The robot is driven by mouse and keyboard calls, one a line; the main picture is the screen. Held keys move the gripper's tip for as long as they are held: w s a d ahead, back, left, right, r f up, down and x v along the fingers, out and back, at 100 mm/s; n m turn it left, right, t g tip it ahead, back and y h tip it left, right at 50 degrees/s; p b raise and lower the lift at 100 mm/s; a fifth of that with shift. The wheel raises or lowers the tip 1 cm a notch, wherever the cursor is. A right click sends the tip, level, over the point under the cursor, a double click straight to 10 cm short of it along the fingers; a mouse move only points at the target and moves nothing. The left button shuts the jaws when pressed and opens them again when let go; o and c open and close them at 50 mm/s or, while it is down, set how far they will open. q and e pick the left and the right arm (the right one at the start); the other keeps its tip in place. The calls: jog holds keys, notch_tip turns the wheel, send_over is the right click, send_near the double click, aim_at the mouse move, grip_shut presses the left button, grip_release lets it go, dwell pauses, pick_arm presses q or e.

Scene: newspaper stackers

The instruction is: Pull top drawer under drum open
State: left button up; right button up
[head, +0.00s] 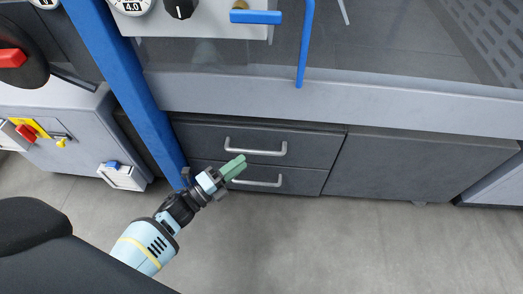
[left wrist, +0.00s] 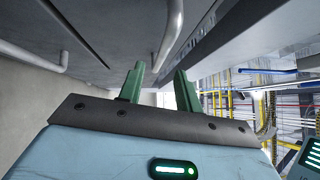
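The top drawer (head: 205,139) is a dark grey front under the machine's light ledge, flush and shut. Its silver bar handle (head: 257,151) lies horizontally across it. A silver handle bar (left wrist: 172,38) runs just beyond the fingertips there. My right gripper is not in view. I cannot make out the drum.
A lower drawer (head: 303,182) with its own silver handle (head: 258,183) sits directly below. A blue post (head: 135,85) stands left of the drawers. A plain dark panel (head: 415,165) lies right. A grey cabinet (head: 70,125) stands left. The floor (head: 340,245) in front is clear.

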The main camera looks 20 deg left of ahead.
aim_at(256, 152)
pick_arm(q)
jog(key=b+x, duration=0.1)
jog(key=x, duration=0.5)
jog(key=shift+w+d+r, duration=0.1)
jog(key=shift+w+d, duration=0.1)
jog(key=shift+w, duration=0.15)
grip_shut()
